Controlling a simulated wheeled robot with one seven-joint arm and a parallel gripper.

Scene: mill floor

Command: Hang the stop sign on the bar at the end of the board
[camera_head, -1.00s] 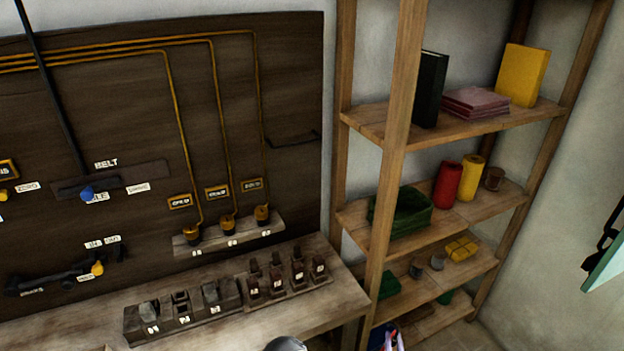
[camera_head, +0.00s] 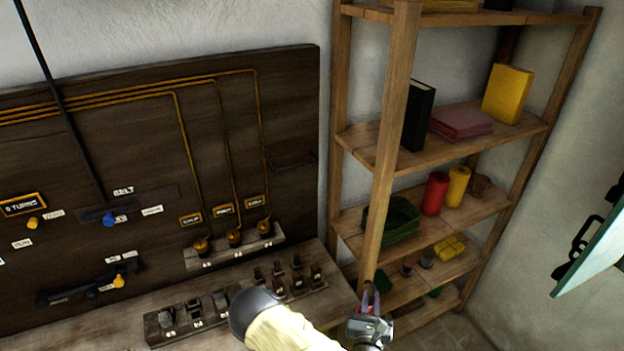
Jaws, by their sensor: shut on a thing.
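The board (camera_head: 150,130) is a dark wooden panel on the wall at left. The bar (camera_head: 292,162) is a thin dark rail near the board's right end, with nothing seen hanging on it. My gripper (camera_head: 371,300) is at the bottom, right of centre, in front of the rack's lower shelves and well below and right of the bar. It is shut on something. Reddish and bluish bits show at its tips, but I cannot make out the held thing's shape. No face or lettering of a stop sign can be made out.
A bench (camera_head: 335,285) under the board carries several small labelled blocks (camera_head: 190,318). A wooden rack (camera_head: 390,150) with books, cans and a green bin (camera_head: 392,222) stands right of the board. A pale green panel (camera_head: 595,250) juts in at right. Open air lies before the bar.

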